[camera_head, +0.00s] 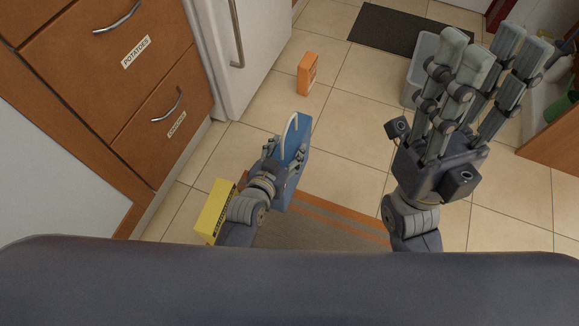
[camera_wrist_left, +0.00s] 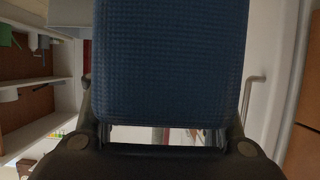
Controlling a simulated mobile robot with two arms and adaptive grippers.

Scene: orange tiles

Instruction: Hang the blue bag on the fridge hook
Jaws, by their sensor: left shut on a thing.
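The blue bag (camera_head: 293,140) with a white handle strap is held in my left gripper (camera_head: 284,152) above the floor in the head view. The left fingers are shut on it, one on each side. In the left wrist view the bag's blue textured face (camera_wrist_left: 170,65) fills the middle and hides what is behind it. The white fridge (camera_head: 270,45) with a long vertical handle stands beyond the bag, at the upper left. I cannot see a hook on it. My right gripper (camera_head: 490,55) is open and empty at the right, with its fingers spread upward.
An orange box (camera_head: 308,75) stands on the floor by the fridge. A yellow box (camera_head: 213,209) shows beside my left forearm. Brown drawers (camera_head: 110,85) are at the left. A dark mat (camera_head: 400,32) and a pale bin (camera_head: 422,65) are at the back.

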